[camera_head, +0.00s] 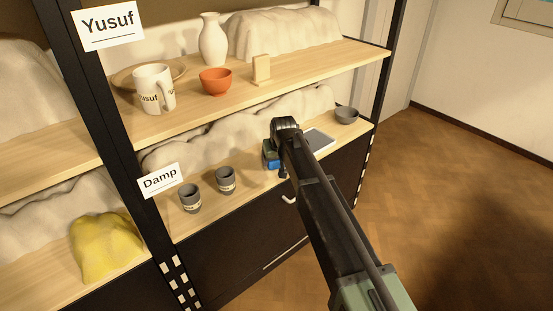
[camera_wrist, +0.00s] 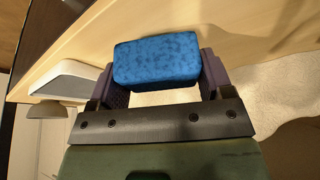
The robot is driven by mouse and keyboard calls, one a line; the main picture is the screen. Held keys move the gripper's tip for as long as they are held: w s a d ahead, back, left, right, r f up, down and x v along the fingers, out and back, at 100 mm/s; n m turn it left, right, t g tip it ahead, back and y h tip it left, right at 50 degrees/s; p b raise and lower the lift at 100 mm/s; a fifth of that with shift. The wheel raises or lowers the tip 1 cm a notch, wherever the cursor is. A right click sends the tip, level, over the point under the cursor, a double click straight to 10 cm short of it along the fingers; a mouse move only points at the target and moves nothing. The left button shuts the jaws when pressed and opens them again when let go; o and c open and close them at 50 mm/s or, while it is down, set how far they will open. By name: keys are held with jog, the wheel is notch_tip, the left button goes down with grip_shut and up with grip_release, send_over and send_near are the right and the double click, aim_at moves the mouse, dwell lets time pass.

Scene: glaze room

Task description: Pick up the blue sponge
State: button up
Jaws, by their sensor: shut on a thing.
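The blue sponge (camera_wrist: 156,61) is a speckled block between the two fingers of my gripper (camera_wrist: 158,85) in the wrist view. The fingers press on its left and right sides, so my gripper is shut on it. In the head view my gripper (camera_head: 272,157) is over the lower shelf on the right side, and a bit of the blue sponge (camera_head: 273,165) shows below it. My arm hides much of the gripper there. I cannot tell whether the sponge touches the shelf.
The upper shelf (camera_head: 225,100) holds a mug (camera_head: 153,88), an orange bowl (camera_head: 215,81) and a vase (camera_head: 212,40).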

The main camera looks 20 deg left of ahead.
jog(key=shift+r+p, duration=0.55)
jog(key=shift+r, duration=0.4)
jog(key=shift+s+d+r+p, duration=0.15)
jog(key=shift+r+p, duration=0.15)
jog(key=s+d, duration=1)
jog(key=s, duration=0.4)
jog(key=shift+d+f+b, duration=0.25)
jog(key=shift+f+b, duration=0.05)
